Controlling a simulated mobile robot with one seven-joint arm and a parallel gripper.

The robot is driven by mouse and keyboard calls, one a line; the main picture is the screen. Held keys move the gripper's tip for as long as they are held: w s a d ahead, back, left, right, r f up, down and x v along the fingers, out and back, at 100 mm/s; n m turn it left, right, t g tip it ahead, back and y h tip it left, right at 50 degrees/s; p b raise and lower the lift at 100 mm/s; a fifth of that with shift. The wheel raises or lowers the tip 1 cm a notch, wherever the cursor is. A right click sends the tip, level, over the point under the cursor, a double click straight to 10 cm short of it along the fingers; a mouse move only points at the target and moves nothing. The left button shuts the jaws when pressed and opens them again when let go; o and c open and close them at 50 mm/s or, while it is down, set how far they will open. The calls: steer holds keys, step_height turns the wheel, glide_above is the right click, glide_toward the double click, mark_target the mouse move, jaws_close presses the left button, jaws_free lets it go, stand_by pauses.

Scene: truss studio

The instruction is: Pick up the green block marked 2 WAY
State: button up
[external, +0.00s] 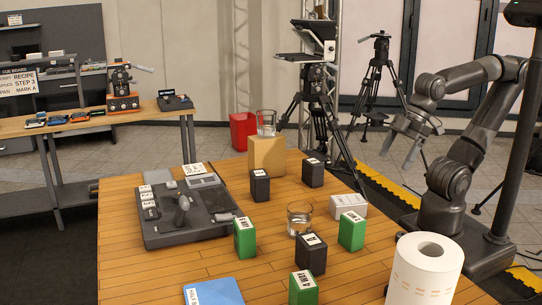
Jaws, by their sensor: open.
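Three green blocks with white top labels stand on the wooden table: one (244,239) beside the grey control panel, one (351,233) at the right, and one (303,290) at the front edge of the picture. Their labels are too small and angled for me to tell surely which reads 2 WAY. My gripper (400,151) is open and empty, raised in the air to the right of the table. It is well apart from all three blocks, its fingers pointing down.
Dark blocks (311,254) stand among the green ones, with a glass (299,219) and white box (348,206) close by. A paper roll (426,272) stands at front right. A cardboard box (267,155) bears another glass. A blue book (213,293) lies at front left.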

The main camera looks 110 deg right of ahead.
steer(key=n+g, duration=0.1)
glide_toward(354, 216)
steer(key=x, duration=0.5)
steer(key=shift+w+a+f, duration=0.1)
steer(key=shift+w+a, duration=0.3)
steer(key=x, duration=0.4)
steer(key=shift+s+d+f, duration=0.2)
steer(key=shift+s+d, duration=0.05)
steer(key=shift+d, duration=0.1)
steer(key=shift+w+f, duration=0.2)
steer(key=shift+f, duration=0.25)
steer(key=shift+c, duration=0.3)
steer(key=c, duration=1.2)
